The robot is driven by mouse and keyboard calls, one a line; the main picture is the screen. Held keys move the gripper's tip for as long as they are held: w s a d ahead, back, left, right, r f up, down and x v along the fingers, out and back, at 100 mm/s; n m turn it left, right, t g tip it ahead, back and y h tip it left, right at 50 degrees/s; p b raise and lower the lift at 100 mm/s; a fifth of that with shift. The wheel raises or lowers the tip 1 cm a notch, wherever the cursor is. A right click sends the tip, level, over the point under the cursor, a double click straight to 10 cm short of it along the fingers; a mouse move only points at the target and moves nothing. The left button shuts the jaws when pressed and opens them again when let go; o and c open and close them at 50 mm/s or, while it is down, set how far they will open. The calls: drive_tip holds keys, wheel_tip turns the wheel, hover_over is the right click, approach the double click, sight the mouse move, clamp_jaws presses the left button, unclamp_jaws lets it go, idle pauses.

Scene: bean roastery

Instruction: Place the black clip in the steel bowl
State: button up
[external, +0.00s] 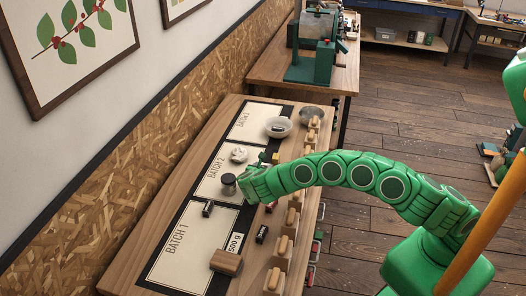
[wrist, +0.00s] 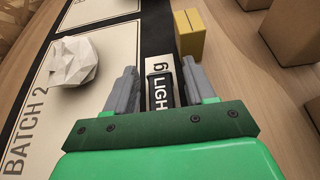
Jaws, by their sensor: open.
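A small black object (external: 208,208), which may be the black clip, lies at the top of the Batch 1 mat. A grey bowl (external: 311,114), probably the steel bowl, stands at the far right of the table. A paler bowl (external: 278,127) beside it holds something dark.
A white faceted object (wrist: 74,61) lies on the Batch 2 mat. A yellow block (wrist: 190,34) is right of the fingers. Several wooden blocks line the table's right edge. Another black lettered block (external: 262,234) and a dark knobbed weight (external: 228,183) are near my gripper.

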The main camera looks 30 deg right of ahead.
drive_tip(key=v, duration=1.2)
